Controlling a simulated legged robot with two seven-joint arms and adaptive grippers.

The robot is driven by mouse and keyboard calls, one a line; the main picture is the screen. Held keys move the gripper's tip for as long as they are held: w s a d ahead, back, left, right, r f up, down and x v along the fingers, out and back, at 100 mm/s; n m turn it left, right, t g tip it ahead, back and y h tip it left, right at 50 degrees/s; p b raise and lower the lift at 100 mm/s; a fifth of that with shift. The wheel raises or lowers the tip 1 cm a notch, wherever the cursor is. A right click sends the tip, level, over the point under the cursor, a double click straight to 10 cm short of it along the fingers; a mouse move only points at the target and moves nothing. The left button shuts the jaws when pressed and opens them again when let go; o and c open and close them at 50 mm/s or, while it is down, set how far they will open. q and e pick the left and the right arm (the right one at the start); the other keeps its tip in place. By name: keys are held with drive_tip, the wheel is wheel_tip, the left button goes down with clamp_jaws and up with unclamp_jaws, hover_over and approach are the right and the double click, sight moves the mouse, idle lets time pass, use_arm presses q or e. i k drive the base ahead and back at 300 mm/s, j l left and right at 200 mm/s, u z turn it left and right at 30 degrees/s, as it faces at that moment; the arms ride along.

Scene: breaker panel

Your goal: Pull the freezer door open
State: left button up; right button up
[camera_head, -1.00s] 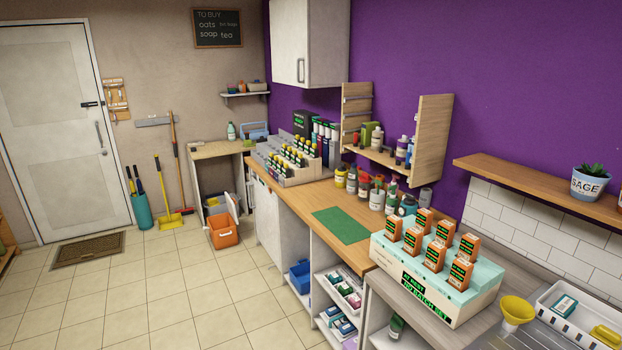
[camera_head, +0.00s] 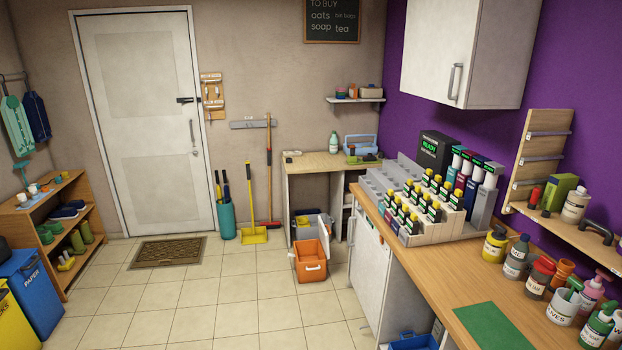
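No door in view is marked as a freezer. A white under-counter unit (camera_head: 368,275) stands below the wooden worktop right of centre, its front seen at a steep angle. A thin upright handle (camera_head: 351,229) shows near its far edge, and the front looks shut. I cannot tell whether this unit is the freezer. A white wall cabinet (camera_head: 440,50) with a grey handle hangs above and looks shut. Neither of my grippers is in view.
Tiled floor (camera_head: 235,295) is clear in the middle. An orange bin (camera_head: 311,266) stands on the floor before the far desk. A white room door (camera_head: 147,120) is shut at the back left. Blue (camera_head: 36,290) and yellow bins and a shoe shelf stand at left.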

sight(371, 264)
drive_tip(key=i, duration=2.1)
